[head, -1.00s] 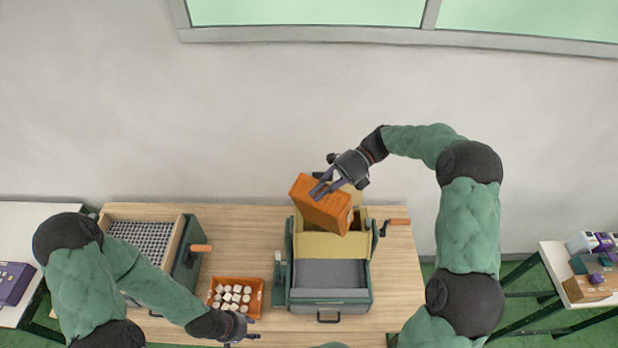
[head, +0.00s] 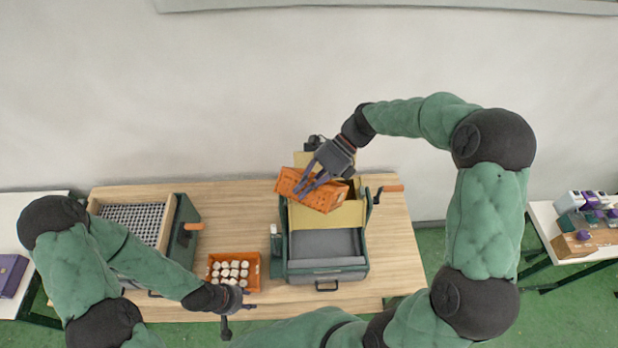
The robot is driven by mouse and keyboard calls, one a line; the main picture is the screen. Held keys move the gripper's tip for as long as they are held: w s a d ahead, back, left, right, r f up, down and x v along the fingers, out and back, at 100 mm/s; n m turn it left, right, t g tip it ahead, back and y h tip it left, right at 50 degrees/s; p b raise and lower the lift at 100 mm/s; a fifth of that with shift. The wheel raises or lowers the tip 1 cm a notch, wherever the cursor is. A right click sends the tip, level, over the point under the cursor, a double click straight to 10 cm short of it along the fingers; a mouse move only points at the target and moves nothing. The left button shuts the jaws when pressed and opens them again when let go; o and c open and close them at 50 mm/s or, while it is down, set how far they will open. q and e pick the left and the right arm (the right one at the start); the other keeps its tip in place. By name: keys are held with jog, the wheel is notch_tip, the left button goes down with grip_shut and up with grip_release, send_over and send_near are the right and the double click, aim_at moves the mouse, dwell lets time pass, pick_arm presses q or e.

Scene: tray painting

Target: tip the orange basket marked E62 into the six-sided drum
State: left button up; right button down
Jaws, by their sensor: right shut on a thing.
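My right gripper (head: 320,172) is shut on an orange basket (head: 326,196) and holds it above the back part of a green machine with a tan hopper (head: 335,215). The basket is tilted, and its inside and any marking cannot be made out. A second orange basket (head: 259,274) with several white pieces in it sits on the table to the left of the machine. My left gripper (head: 236,318) is low at the table's front edge, near this second basket; its fingers are too small to judge. No six-sided drum shows clearly; the basket may hide part of the machine.
The wooden table (head: 240,205) has free room behind the second basket. A green-sided box with a dark grid (head: 137,222) stands at the left. A side table (head: 545,222) at the right bears small boxes.

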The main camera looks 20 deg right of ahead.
jog(key=s+a+f+n+t+h+b, duration=0.1)
jog(key=s+a+f+t+h+b, duration=0.1)
jog(key=f+t+h+b, duration=0.1)
jog(key=s+a+f+n+t+h+b, duration=0.1)
jog(key=s+a+f+t+h+b, duration=0.1)
jog(key=f, duration=0.5)
jog(key=shift+f+t+h+b, duration=0.3)
jog(key=shift+t+h+b, duration=0.4)
jog(key=shift+h+b, duration=0.8)
jog(key=shift+a, duration=0.1)
